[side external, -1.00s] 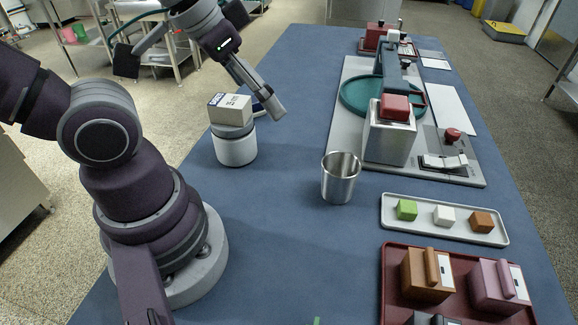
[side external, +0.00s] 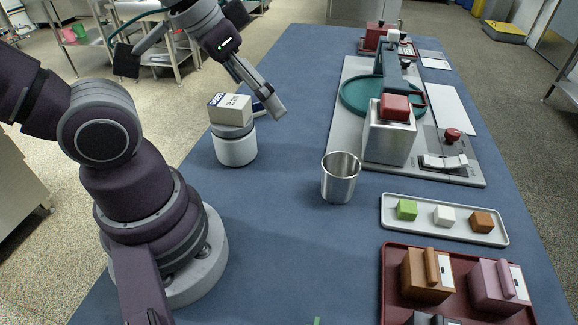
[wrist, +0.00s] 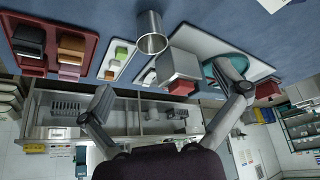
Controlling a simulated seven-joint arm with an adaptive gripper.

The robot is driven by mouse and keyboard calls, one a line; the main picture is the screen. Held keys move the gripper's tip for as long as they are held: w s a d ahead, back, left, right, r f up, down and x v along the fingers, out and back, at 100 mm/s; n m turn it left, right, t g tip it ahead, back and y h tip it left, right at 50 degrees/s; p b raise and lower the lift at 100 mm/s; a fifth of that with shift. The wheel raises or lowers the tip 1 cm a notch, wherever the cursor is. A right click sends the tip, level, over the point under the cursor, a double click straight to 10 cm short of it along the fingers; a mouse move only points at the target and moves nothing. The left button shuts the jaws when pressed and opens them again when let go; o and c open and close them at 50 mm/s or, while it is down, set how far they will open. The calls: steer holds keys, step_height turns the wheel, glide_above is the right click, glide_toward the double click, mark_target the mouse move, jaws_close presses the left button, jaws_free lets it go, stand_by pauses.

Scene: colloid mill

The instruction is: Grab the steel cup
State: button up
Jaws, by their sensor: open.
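The steel cup (side external: 341,179) stands upright on the blue table, near the middle in the side view, with its open mouth up. My gripper (side external: 277,113) is above the table, up and to the left of the cup in that view, and apart from it. In the wrist view the cup (wrist: 151,34) shows near the top, beyond the open fingers of my gripper (wrist: 172,90). Nothing is between the fingers.
A white canister (side external: 235,148) with a box (side external: 230,108) on top stands left of the cup. The mill's metal housing (side external: 390,140) is close behind right. A tray (side external: 398,226) of coloured cubes and a red tray (side external: 391,296) lie right.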

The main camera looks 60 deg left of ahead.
steer(key=n+y, duration=0.1)
steer(key=n, duration=0.1)
glide_toward(347, 174)
steer(key=shift+t, duration=0.4)
steer(key=x, duration=0.5)
steer(key=shift+s+f, duration=0.25)
steer(key=shift+f, duration=0.1)
steer(key=shift+c, duration=0.3)
steer(key=c, duration=1.2)
